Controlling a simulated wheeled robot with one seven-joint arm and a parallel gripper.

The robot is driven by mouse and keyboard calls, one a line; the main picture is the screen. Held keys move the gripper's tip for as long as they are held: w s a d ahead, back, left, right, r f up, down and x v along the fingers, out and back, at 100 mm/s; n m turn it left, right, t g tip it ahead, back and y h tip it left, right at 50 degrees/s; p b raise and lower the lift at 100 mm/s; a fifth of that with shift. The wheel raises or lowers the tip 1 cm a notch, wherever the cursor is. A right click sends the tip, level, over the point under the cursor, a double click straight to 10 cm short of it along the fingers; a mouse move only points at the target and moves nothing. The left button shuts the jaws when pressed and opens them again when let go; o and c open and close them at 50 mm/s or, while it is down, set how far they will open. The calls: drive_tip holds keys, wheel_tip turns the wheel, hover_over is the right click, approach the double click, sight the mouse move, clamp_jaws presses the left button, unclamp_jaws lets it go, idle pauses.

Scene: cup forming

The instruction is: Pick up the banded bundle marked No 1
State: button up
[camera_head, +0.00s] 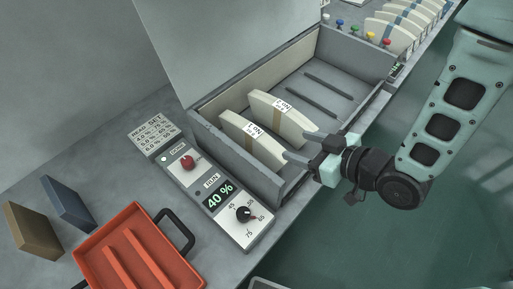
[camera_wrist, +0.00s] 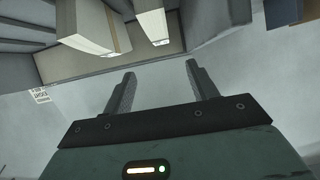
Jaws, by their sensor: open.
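Two pale banded bundles stand on edge, side by side, in an open grey bin (camera_head: 207,122).
An orange tray (camera_head: 135,250) and two blocks (camera_head: 34,230) (camera_head: 69,204) lie at lower left. More banded bundles (camera_head: 390,33) stand behind. The bin's far part has empty slots.

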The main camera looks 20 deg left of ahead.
drive_tip(key=p, duration=0.4)
approach(255, 132)
drive_tip(key=x, duration=0.5)
drive_tip(key=shift+w+a+f, duration=0.15)
drive_tip(key=shift+w, duration=0.05)
drive_tip(key=p+x, duration=0.2)
drive_tip(key=x, duration=0.2)
drive_tip(key=shift+a, duration=0.2)
drive_tip(key=shift+w+a+f+p, duration=0.15)
drive_tip(key=shift+a+f+p, duration=0.15)
drive_tip(key=shift+a+p, duration=0.05)
clamp_jaws()
